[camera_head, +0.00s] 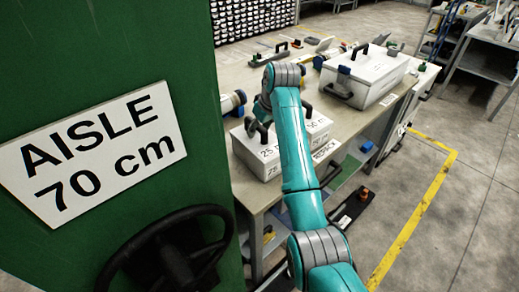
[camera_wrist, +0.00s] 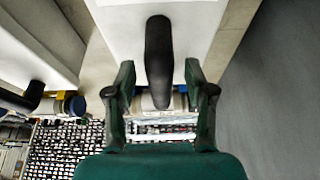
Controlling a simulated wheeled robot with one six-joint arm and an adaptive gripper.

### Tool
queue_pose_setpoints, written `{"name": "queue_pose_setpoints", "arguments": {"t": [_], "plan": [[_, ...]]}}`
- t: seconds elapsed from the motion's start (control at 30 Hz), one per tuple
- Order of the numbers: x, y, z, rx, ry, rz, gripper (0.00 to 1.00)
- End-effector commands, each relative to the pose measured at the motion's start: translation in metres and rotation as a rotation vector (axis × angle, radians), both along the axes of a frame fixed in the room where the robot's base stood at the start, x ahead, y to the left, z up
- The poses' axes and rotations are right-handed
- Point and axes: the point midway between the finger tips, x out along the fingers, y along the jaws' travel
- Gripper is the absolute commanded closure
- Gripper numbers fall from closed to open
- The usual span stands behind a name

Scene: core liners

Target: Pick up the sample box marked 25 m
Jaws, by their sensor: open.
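A pale sample box (camera_head: 262,166) with "25" lettering stands on the bench in the head view, partly hidden behind my arm. Lettering like "50" and "REPACK" shows on the pale surface right of my arm; I cannot tell whether that is the same box. My gripper (camera_wrist: 160,76) is open in the wrist view. Its fingers stand on either side of a black handle (camera_wrist: 158,50) on a white box (camera_wrist: 203,22), with gaps between fingers and handle. In the head view my gripper (camera_head: 260,113) is over the left part of the 25 box, its fingertips unclear.
A larger pale case (camera_head: 378,72) with black handles stands farther back on the bench (camera_head: 244,76). Small tools lie behind. A green panel with an "AISLE 70 cm" sign (camera_head: 95,152) fills the left. Floor right of the yellow line (camera_head: 410,225) is clear.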

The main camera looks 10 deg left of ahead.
Motion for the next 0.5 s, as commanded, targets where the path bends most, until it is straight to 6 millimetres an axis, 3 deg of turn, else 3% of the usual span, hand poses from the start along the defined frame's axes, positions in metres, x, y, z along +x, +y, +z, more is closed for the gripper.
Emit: {"name": "queue_pose_setpoints", "arguments": {"t": [0.17,0.37,0.5], "plan": [[0.0001,0.0001,0.0003,0.001,-0.001,0.0,0.46],[0.0,0.0001,0.0004,0.001,-0.001,0.0,0.96],[0.0,0.0001,0.0004,0.001,-0.001,0.0,1.0]]}}
